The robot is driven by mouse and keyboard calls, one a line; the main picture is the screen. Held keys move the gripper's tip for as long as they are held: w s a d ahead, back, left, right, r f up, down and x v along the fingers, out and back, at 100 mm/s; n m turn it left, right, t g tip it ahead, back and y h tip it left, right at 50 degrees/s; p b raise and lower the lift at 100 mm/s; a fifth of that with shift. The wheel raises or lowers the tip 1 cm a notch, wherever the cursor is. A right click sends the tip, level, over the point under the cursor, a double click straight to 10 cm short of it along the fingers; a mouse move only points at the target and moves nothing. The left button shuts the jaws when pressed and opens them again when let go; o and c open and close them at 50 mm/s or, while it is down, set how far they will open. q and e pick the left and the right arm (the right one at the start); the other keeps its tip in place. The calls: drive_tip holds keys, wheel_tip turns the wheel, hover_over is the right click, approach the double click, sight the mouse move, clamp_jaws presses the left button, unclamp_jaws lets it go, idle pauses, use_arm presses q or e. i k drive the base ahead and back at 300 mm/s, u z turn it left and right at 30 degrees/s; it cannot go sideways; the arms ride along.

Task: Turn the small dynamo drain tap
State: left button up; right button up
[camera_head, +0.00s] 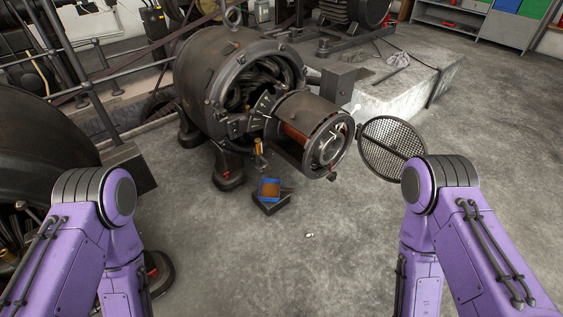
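An open dark dynamo (215,75) stands at the upper middle, with its round end housing (318,125) jutting toward the right. A small brass-yellow fitting (258,146) hangs low at its front, above a blue tray (262,184); it may be the drain tap, but it is too small to be sure. The way its handle is turned cannot be told. My two purple arms rise at the lower left and lower right with their bent joints uppermost. Both grippers are out of view, and neither arm touches the dynamo.
A round mesh cover (392,148) sticks out right of the housing. The blue tray rests on a dark block (271,203). A concrete plinth (405,90) is behind. A large dark machine (40,135) and railings fill the left. The floor (300,270) in front is mostly clear.

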sight(259, 169)
drive_tip(key=u, duration=0.3)
drive_tip(key=i, duration=0.85)
drive_tip(key=u, duration=0.8)
